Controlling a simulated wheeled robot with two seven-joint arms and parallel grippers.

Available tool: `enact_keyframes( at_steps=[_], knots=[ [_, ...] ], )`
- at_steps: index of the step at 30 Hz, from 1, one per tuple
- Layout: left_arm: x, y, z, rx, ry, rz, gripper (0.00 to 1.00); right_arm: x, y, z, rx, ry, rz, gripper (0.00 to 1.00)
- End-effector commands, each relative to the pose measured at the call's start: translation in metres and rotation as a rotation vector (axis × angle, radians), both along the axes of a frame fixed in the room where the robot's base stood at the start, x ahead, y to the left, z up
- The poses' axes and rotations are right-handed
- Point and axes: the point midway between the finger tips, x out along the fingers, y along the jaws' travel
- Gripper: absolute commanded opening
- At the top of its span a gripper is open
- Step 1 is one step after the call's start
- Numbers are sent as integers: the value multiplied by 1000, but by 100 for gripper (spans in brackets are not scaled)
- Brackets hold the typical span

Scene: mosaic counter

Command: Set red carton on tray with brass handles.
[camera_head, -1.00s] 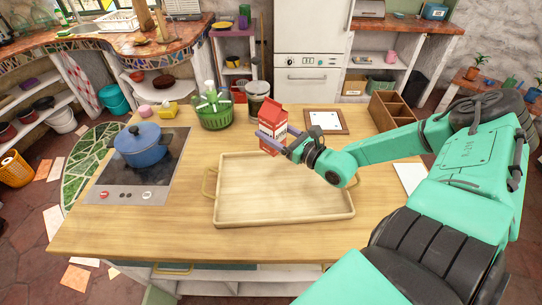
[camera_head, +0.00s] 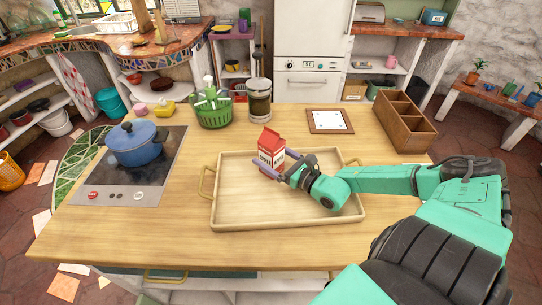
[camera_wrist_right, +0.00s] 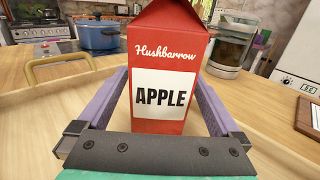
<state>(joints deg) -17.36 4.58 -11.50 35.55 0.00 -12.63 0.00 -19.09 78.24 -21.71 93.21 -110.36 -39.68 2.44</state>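The red carton (camera_head: 270,151), labelled "APPLE", is upright within the outline of the wooden tray (camera_head: 240,216), towards its far side. It fills the middle of the right wrist view (camera_wrist_right: 165,60). The tray has brass handles at its left (camera_head: 206,182) and right ends. My right gripper (camera_head: 283,164) has one purple finger along each side of the carton, with no clear gap at the tips, and appears shut on it. I cannot tell whether the carton's base touches the tray floor. My left gripper is out of view.
A blue pot (camera_head: 137,143) stands on the hob at left. A green basket (camera_head: 212,109), a glass canister (camera_head: 259,98), a framed white panel (camera_head: 330,120) and a wooden divided box (camera_head: 404,122) stand behind the tray. The tray's front half is bare.

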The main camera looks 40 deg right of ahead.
Motion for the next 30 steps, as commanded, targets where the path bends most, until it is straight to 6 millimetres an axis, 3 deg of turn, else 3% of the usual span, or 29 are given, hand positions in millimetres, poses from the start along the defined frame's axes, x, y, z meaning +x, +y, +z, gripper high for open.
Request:
enact_keyframes(
  at_steps=[8,21,25,30],
  knots=[
    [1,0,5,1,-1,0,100,-8,-1,2,-3,5,2,100],
    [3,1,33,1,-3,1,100,-91,-19,3,-3,5,1,100],
    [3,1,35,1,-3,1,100,-109,-23,2,-3,3,1,100],
    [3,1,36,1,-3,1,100,-118,-25,2,-1,-1,0,100]
  ],
)
